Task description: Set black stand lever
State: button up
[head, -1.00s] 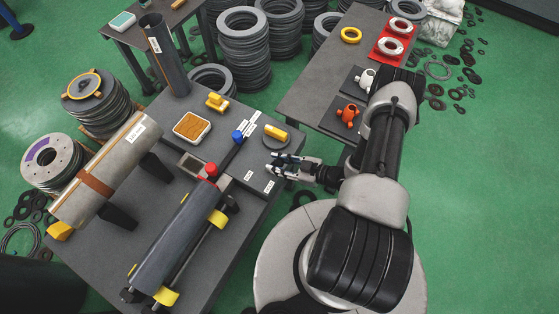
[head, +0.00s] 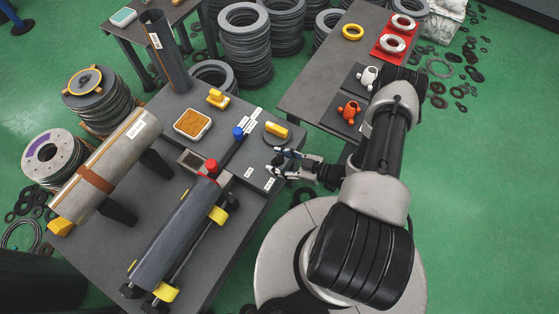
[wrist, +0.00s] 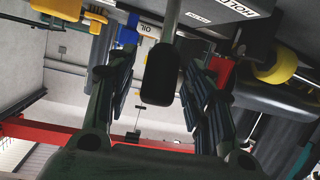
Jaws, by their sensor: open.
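In the wrist view, a black lever grip (wrist: 160,75) on a thin grey rod hangs between my two gripper fingers (wrist: 160,100), with a gap visible on both sides. Whether it lies fully between the pads in depth I cannot tell. In the head view, my gripper (head: 275,162) is open at the right edge of the work table, beside two white labels. The black stand with yellow rollers (head: 217,214) carries a dark grey cylinder (head: 178,238). The lever itself is too small to make out clearly in the head view.
A red knob (head: 211,166) and a blue knob (head: 238,132) stand left of my gripper. A round base with a yellow handle (head: 277,130) is just behind it. A grey cylinder (head: 110,165) lies at left. A second table (head: 300,95) stands behind right.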

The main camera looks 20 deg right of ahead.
jog(key=shift+d, duration=0.1)
jog(key=v, duration=1.2)
